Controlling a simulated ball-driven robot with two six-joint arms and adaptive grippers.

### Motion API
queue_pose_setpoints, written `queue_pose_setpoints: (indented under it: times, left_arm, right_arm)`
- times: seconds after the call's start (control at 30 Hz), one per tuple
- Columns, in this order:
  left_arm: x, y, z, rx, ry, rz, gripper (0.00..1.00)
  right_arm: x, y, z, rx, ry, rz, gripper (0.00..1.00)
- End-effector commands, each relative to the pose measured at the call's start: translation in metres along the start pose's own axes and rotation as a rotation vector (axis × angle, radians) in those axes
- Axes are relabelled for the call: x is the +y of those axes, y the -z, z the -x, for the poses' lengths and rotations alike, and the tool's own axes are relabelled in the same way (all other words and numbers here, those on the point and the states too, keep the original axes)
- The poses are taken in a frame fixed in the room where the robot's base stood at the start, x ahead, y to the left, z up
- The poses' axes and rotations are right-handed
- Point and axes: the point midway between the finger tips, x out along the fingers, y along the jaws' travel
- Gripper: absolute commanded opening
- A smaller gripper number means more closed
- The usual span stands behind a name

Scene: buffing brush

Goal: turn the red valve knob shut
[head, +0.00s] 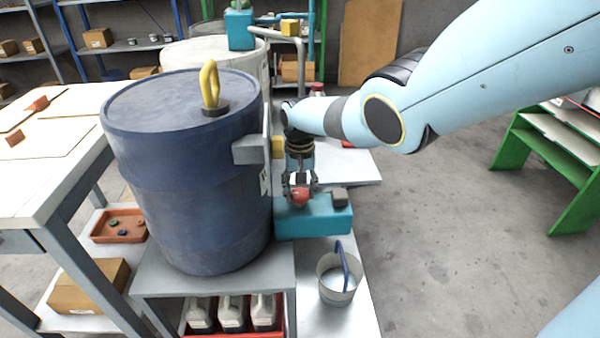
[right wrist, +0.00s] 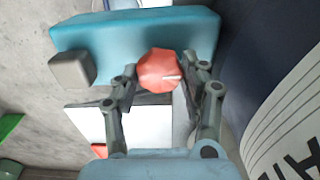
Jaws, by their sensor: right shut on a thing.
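The red valve knob (head: 300,196) sits on a teal block (head: 325,217) beside the blue drum, low in the middle of the head view. My right gripper (head: 301,187) reaches down over the knob. In the right wrist view its fingers (right wrist: 162,76) stand on either side of the knob and are shut on it. My left gripper is not in view.
The blue drum (head: 185,160) with a yellow handle (head: 210,85) stands close left of the gripper. A grey block (head: 340,197) sits on the teal block right of the knob. A bucket (head: 336,280) stands in front. Open floor lies to the right.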

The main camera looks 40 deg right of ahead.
Motion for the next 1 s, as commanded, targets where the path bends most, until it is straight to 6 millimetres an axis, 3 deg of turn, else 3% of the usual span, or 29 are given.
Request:
queue_pose_setpoints:
  times: [0.3,0.33,0.5,0.83,1.0]
  left_arm:
    - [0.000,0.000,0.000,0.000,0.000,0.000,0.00]
    - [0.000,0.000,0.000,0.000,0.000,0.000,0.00]
    - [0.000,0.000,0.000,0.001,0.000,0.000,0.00]
    - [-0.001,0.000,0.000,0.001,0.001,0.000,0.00]
    - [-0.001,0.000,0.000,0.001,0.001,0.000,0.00]
  right_arm:
    - [0.000,0.001,0.001,0.002,0.001,-0.003,0.12]
    - [0.000,0.001,0.001,0.002,0.002,-0.003,0.47]
    - [0.000,0.001,0.001,0.001,0.001,-0.002,0.68]
    - [0.000,0.000,0.002,0.000,0.000,-0.001,0.68]
    - [0.000,0.002,0.013,0.003,0.001,-0.001,0.68]
